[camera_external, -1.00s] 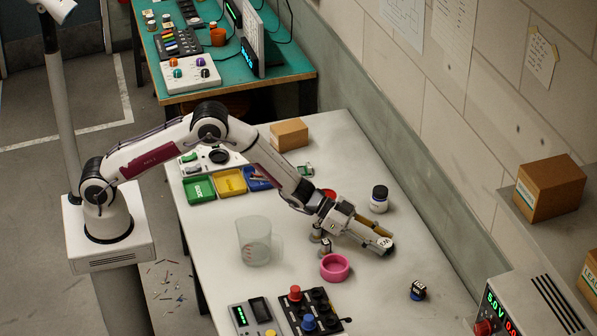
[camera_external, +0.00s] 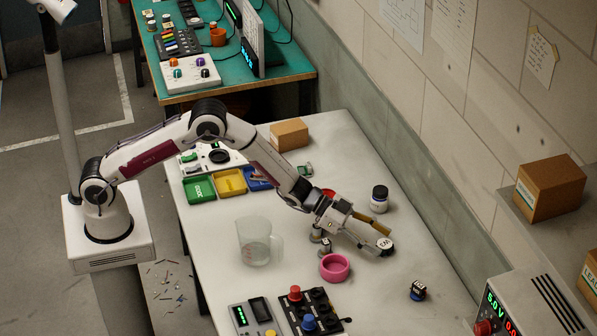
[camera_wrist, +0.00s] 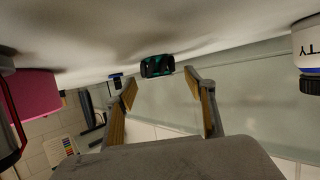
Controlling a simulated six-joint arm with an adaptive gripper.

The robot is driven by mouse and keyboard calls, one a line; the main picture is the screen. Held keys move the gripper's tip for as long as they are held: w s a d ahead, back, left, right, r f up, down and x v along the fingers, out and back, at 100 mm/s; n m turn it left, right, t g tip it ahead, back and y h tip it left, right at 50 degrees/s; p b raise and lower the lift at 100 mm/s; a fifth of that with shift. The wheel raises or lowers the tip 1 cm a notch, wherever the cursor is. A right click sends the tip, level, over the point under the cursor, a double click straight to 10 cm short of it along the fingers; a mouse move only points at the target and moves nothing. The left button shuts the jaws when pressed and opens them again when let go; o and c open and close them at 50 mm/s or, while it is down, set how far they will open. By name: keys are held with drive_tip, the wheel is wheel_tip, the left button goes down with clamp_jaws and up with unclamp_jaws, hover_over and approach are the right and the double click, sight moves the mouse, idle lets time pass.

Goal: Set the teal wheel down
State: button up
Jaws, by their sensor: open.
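The teal wheel (camera_external: 385,246) is a small round piece with a pale lettered top and dark side in the external view. It appears to rest on the white bench just at my fingertips. In the wrist view the wheel (camera_wrist: 157,66) looks dark with teal parts, against the bench surface, ahead of and between the fingers. My gripper (camera_external: 376,239) is open, its yellow-padded fingers spread low over the bench. In the wrist view my gripper (camera_wrist: 165,92) shows a gap on both sides of the wheel.
A pink ring (camera_external: 335,267) lies close by, with a small servo-like part (camera_external: 418,290) to its right. A white-labelled jar (camera_external: 379,198) stands beyond my gripper. A clear jug (camera_external: 254,241) stands left.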

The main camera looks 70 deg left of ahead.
drive_tip(key=shift+v, duration=5.6)
drive_tip(key=shift+w+a+r, duration=0.1)
drive_tip(key=shift+a+r, duration=0.25)
drive_tip(key=s+a+r+n+y, duration=0.2)
drive_tip(key=s+a+r+y, duration=0.2)
drive_tip(key=s+a+r, duration=0.35)
drive_tip(key=s+a+r+n+y, duration=0.35)
drive_tip(key=a+r, duration=0.45)
drive_tip(key=a, duration=0.3)
drive_tip(key=s+a+r+n+g+y, duration=0.1)
drive_tip(key=s+a, duration=0.2)
drive_tip(key=s, duration=0.5)
drive_tip(key=s+a+r+n+g+y, duration=0.1)
drive_tip(key=s+a+r, duration=0.15)
drive_tip(key=s, duration=0.55)
drive_tip(key=s+f+g, duration=0.2)
drive_tip(key=s+f, duration=0.1)
drive_tip(key=s, duration=1.4)
drive_tip(key=shift+n+g+h, duration=0.3)
drive_tip(key=shift+n+h, duration=0.05)
drive_tip(key=shift+h, duration=0.1)
